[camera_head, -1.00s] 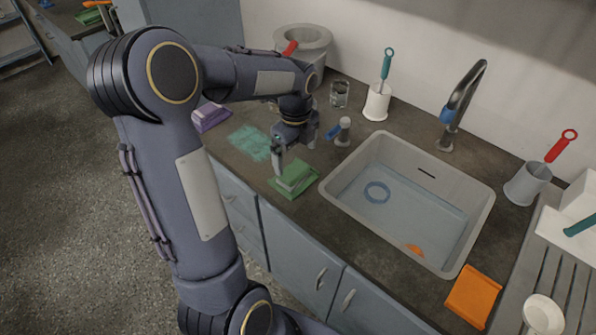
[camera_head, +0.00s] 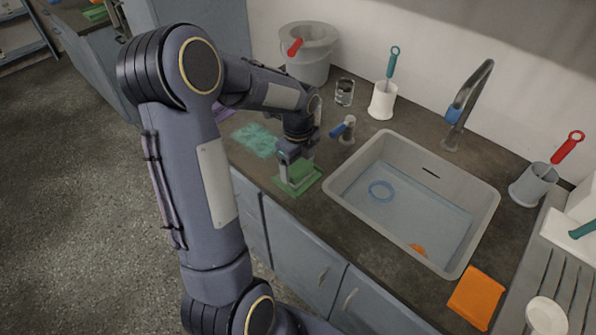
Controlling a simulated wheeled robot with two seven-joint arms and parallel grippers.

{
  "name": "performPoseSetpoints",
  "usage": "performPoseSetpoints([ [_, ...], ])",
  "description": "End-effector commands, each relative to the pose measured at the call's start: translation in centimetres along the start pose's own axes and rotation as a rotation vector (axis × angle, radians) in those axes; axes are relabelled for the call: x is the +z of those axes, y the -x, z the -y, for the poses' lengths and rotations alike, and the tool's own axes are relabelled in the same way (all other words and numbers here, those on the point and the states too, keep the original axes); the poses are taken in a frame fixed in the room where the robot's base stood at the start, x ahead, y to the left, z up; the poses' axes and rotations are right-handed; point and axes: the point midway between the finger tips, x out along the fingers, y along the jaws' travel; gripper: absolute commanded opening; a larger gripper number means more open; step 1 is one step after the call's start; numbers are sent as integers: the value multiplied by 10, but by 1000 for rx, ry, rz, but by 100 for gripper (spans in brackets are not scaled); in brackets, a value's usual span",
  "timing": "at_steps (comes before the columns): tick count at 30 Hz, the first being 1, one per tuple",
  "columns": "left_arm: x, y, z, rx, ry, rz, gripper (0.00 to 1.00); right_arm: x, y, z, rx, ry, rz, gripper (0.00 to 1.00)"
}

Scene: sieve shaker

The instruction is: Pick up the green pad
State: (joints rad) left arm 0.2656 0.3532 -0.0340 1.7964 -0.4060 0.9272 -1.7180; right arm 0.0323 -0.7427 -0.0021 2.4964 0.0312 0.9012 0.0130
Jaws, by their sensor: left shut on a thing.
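The green pad (camera_head: 298,186) lies on the dark counter, left of the sink and near the counter's front edge. My left gripper (camera_head: 294,172) points down over it, and its fingers are shut on the pad. The fingers hide part of the pad's upper side. I cannot tell any gap between the pad and the counter. My right gripper is not in the view.
A sink (camera_head: 409,204) is right of the pad, with a blue ring (camera_head: 381,190) inside. A teal patch (camera_head: 255,140) marks the counter to the left. A glass (camera_head: 344,92), a brush holder (camera_head: 382,101) and a bucket (camera_head: 308,62) stand behind. An orange cloth (camera_head: 476,298) lies at the right front.

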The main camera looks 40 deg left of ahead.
Motion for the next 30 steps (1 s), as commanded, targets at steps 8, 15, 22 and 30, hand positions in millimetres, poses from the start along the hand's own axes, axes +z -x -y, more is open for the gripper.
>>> performPoseSetpoints([
  [8,0,1,0,-1,0,0,50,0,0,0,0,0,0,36],
  [15,0,17,1,-3,1,2,50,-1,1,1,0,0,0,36],
  [22,-8,61,-22,-8,0,3,50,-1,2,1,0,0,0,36],
  [30,-29,107,-82,-6,1,3,50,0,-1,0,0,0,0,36],
])
